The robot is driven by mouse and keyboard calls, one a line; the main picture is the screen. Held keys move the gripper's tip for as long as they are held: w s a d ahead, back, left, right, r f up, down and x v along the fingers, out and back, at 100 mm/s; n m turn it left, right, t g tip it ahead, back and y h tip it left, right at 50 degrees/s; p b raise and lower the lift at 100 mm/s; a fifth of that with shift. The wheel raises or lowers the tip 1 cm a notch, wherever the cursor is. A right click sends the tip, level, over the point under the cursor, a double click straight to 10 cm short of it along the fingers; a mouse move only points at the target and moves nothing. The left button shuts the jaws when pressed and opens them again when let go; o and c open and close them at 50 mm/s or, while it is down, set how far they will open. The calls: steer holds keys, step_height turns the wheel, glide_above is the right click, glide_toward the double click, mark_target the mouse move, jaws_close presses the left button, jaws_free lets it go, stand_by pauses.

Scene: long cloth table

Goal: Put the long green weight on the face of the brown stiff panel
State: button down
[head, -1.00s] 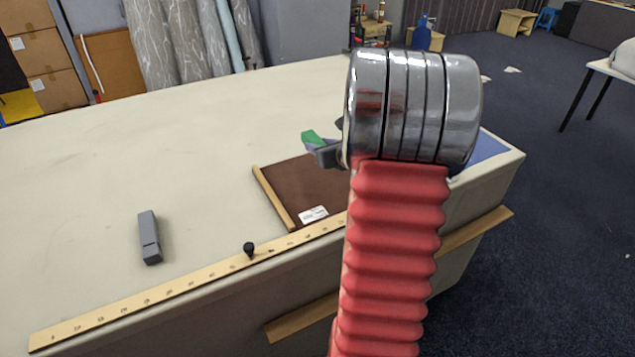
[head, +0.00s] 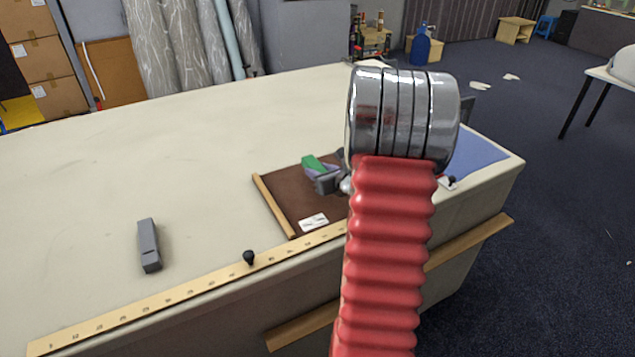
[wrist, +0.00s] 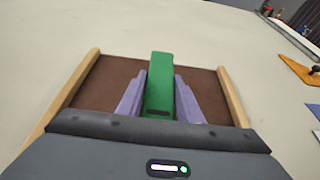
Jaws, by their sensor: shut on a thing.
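The long green weight (wrist: 160,85) is held between the two purple fingers of my gripper (wrist: 160,98) in the wrist view. In the head view the green weight (head: 313,163) shows at the tip of my gripper (head: 325,172), over the brown stiff panel (head: 290,190). The panel (wrist: 100,83) lies flat on the table with a pale wooden strip along each side in the wrist view. The weight appears low over the panel's face; I cannot tell whether it touches. My arm hides the panel's right part in the head view.
A grey weight-like block (head: 149,245) lies on the cloth table (head: 190,180) at the left. A wooden ruler (head: 190,292) with a black knob (head: 248,257) runs along the near edge. A blue sheet (head: 478,155) lies right of my arm.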

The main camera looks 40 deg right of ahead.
steer(key=shift+f, duration=1.75)
steer(key=shift+f, duration=0.1)
steer(key=c, duration=1.3)
jaws_free()
steer(key=shift+f, duration=0.1)
steer(key=shift+o, duration=0.2)
steer(key=shift+s+a+r, duration=0.1)
steer(key=shift+s+r, duration=0.2)
steer(key=shift+s, duration=0.2)
steer(key=v, duration=1.1)
